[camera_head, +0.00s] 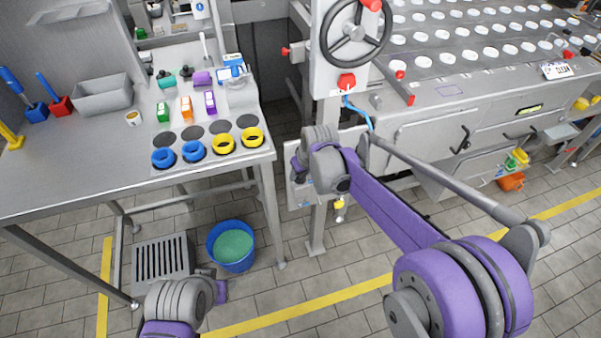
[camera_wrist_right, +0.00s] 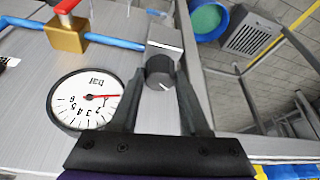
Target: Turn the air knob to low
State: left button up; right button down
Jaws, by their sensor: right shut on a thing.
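The air knob (camera_wrist_right: 160,70) is a dark round knob with a white mark, on a grey block in the right wrist view. My right gripper (camera_wrist_right: 160,80) has its two fingers on either side of the knob and is shut on it. The knob's printed setting labels do not show. In the head view my right gripper (camera_head: 298,172) is at the panel on the post, and its wrist hides the knob. My left wrist is low in the head view, with a purple part of the left gripper (camera_head: 221,291); its fingers cannot be made out.
A round gauge (camera_wrist_right: 75,108) with a red needle is beside the knob, and a brass valve (camera_wrist_right: 67,37) joins a blue pipe. A handwheel (camera_head: 355,33) and red knob (camera_head: 347,81) are above on the post. A steel table (camera_head: 60,165) stands left; a blue bucket (camera_head: 231,262) is on the floor.

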jog(key=shift+n, duration=0.3)
jog(key=shift+c, duration=1.9)
grip_release()
jog(key=shift+d, duration=0.1)
jog(key=shift+w, duration=0.1)
